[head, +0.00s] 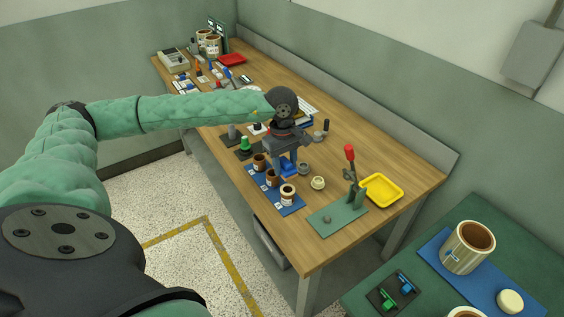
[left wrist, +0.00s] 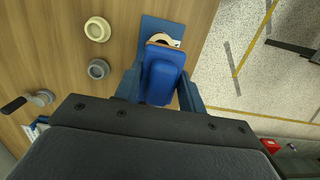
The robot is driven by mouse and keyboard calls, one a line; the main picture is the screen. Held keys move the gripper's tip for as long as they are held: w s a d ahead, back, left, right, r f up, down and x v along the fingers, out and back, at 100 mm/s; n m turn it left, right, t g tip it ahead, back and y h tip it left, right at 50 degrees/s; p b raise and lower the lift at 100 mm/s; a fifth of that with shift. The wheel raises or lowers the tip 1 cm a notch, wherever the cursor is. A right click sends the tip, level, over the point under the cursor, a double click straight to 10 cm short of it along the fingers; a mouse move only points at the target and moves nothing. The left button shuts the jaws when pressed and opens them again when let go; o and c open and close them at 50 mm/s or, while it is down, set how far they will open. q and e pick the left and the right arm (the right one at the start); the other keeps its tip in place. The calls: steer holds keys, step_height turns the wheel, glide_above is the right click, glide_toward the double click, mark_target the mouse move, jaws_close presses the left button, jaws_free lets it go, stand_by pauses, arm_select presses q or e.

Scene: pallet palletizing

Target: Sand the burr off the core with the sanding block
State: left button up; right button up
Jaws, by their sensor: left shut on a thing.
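My left gripper (head: 284,158) is over the front part of the wooden bench, pointing down. It is shut on a blue block that looks like the sanding block (left wrist: 162,80); the block shows between the two blue fingers in the left wrist view, and in the head view it is mostly hidden. Beside it, a blue mat (head: 292,211) bears brown-topped, pale-labelled cylinders, one of them at the front (head: 287,194). One cylinder's rim (left wrist: 160,39) shows just past the block. I cannot tell which piece is the core, nor see a burr. My right gripper is not in view.
A grey ring (head: 303,169) and a cream ring (head: 318,183) stand close to the right of the gripper. A green plate with a red-knobbed lever (head: 350,153) and a yellow tray (head: 380,190) are farther right. The bench's front right corner is clear.

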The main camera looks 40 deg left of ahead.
arm_select(q)
steer(key=shift+s+d+f, duration=0.1)
steer(key=shift+f, duration=0.7)
step_height(320, 180, down, 2)
steer(key=shift+f+b, duration=0.25)
steer(key=shift+b, duration=0.15)
steer(key=shift+f, duration=0.8)
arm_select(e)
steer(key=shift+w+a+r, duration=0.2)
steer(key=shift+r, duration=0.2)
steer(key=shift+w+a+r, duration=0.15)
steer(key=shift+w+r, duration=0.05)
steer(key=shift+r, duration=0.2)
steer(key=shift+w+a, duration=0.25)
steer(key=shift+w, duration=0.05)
arm_select(q)
steer(key=shift+f+b, duration=0.2)
steer(key=shift+b, duration=0.15)
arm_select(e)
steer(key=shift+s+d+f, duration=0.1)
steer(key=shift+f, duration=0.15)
